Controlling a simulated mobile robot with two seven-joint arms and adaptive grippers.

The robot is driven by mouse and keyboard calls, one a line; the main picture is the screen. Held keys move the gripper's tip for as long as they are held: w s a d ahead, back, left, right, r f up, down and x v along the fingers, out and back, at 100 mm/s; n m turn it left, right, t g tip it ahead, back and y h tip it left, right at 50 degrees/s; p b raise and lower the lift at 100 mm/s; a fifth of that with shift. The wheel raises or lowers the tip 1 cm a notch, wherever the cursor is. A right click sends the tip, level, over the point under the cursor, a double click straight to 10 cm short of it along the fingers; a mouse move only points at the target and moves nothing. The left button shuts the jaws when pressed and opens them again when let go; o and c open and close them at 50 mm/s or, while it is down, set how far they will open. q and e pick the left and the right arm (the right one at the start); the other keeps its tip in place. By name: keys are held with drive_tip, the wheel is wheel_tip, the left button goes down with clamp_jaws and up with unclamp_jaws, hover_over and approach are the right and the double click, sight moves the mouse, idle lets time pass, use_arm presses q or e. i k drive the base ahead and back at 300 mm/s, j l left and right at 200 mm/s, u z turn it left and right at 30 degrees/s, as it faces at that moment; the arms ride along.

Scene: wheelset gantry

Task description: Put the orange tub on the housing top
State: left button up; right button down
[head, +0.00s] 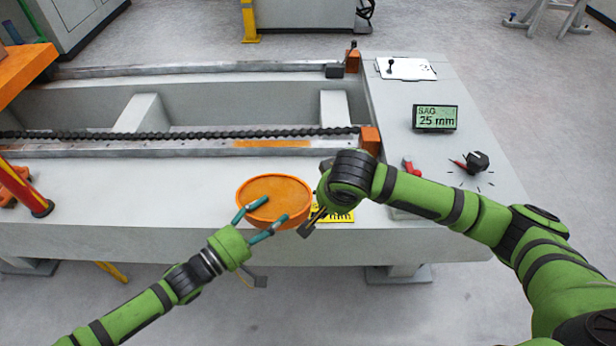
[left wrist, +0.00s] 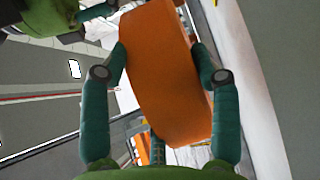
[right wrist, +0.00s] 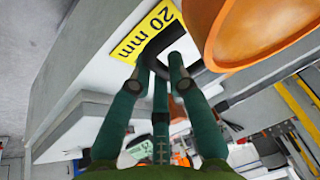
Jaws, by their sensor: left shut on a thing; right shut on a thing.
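The round orange tub (head: 274,197) is at the front edge of the pale grey bench. My left gripper (head: 256,218) is shut on its rim side, one finger on each side of the tub, which also fills the left wrist view (left wrist: 165,75). Whether the tub touches the bench cannot be told. The grey housing top (head: 455,155) at the right carries a "SAG 25 mm" display (head: 435,117).
A black chain (head: 180,133) runs along the bench channel. A red and yellow tool (head: 30,195) is at the left. The bench between tool and tub is clear.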

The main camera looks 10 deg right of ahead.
sight(449, 101)
drive_tip(key=k, duration=0.4)
drive_tip(key=k+z, duration=0.15)
drive_tip(key=z, duration=0.15)
drive_tip(key=k+z, duration=0.1)
drive_tip(key=z, duration=2.35)
drive_tip(key=i+z, duration=0.3)
drive_tip(key=i+j+z, duration=0.1)
drive_tip(key=z, duration=0.25)
drive_tip(key=i+j, duration=0.3)
drive_tip(key=i, duration=0.15)
drive_tip(key=i+j, duration=0.25)
drive_tip(key=i, duration=0.2)
drive_tip(key=i+u, duration=0.45)
drive_tip(key=i, duration=0.45)
drive_tip(key=i+j+u, duration=0.15)
drive_tip(key=i+u, duration=0.8)
drive_tip(key=i+l, duration=0.05)
